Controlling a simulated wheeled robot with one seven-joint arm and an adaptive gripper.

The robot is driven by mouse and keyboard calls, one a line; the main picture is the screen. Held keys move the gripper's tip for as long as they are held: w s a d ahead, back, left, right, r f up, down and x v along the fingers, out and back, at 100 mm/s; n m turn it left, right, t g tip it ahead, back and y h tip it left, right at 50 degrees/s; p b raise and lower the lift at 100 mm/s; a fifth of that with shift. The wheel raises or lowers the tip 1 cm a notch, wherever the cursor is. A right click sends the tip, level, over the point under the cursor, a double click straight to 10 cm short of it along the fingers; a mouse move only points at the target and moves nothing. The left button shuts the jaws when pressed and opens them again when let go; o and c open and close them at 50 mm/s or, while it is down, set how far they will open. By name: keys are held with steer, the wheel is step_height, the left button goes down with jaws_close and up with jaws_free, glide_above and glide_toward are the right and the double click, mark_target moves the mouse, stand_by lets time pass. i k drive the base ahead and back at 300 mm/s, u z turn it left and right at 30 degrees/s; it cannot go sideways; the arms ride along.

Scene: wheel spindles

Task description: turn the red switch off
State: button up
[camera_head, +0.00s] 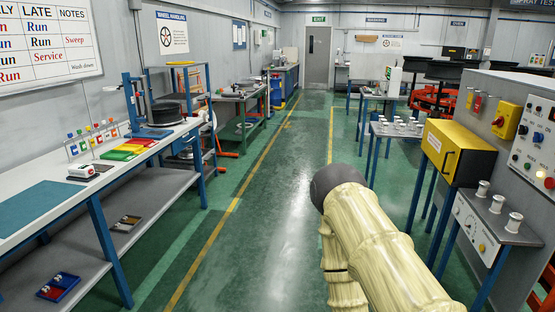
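Red controls show on the grey cabinet at the right. A small upright red switch (477,104) sits on the left part of its face, beside a small yellow part. A yellow box with a red knob (500,121) is to its right. A white panel (535,142) at the far right carries several buttons, with a red one (548,183) low on it. I cannot tell which is the task's switch, nor the position of any. My arm in a cream cover rises from the bottom right; my gripper is not recognisable in view.
A yellow box on legs (467,143) and a small bench with white spools (508,232) stand before the cabinet. Another spool table (388,131) is behind. A long workbench (140,167) lines the left. The green floor aisle (265,215) is clear.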

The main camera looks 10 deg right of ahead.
mark_target(498, 121)
steer(key=z, duration=0.25)
steer(key=i, duration=1.65)
steer(key=z, duration=0.45)
